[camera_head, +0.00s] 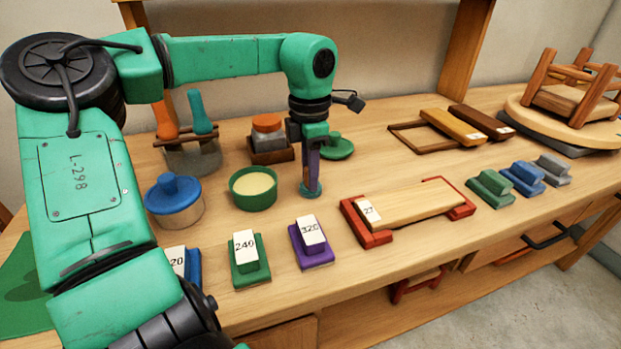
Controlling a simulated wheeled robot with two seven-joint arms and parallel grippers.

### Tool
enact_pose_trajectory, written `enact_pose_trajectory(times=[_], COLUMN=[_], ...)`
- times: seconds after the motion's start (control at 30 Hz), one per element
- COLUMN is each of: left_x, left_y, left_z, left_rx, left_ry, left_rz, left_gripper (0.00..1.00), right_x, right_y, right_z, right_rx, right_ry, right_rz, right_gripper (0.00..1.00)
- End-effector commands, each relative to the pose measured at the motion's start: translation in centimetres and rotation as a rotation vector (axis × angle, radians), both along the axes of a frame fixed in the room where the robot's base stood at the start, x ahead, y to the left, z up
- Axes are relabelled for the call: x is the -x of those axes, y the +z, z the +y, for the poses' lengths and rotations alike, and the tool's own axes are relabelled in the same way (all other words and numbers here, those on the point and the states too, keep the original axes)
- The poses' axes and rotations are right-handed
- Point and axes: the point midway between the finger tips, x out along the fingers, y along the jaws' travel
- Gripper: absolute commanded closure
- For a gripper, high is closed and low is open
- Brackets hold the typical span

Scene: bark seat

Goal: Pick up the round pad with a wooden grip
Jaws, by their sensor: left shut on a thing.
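My left gripper (310,172) points straight down at the middle of the bench and is shut. A small round teal disc (311,190) shows at its lower end, and I take it for the round pad. The purple fingers hide the part they close on, so I see no wooden grip there. I cannot tell whether the disc touches the bench top. My right gripper is not in view.
A green pot (253,188) of cream stuff stands left of the gripper, its green lid (337,148) behind. A red-ended clamp holding a board (420,205) lies to the right. Numbered blocks (312,243) line the front. A blue-lidded jar (175,202) stands left.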

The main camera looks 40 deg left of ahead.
Motion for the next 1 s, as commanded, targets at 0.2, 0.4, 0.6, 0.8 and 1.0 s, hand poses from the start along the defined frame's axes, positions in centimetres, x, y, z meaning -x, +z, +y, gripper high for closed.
enact_pose_trajectory(times=[0.2, 0.4, 0.6, 0.8, 1.0], left_x=[0.0, -0.1, -0.1, -0.1, 0.0], left_y=[1.3, 5.8, 12.8, 17.9, 20.0], left_z=[0.0, 0.1, 0.0, 0.0, 0.0], left_rx=[-0.003, -0.003, -0.003, -0.002, -0.001], left_ry=[0.0, 0.002, 0.002, 0.002, 0.0], left_rz=[-0.001, -0.004, -0.003, -0.001, 0.0], left_gripper=[1.0, 1.0, 1.0, 1.0, 1.0], right_x=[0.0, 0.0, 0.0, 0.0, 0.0], right_y=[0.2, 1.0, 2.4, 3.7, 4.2], right_z=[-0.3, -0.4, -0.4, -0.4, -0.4], right_rx=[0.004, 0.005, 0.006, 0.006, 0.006], right_ry=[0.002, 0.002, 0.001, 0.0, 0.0], right_rz=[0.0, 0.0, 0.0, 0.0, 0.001], right_gripper=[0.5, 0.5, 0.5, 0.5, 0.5])
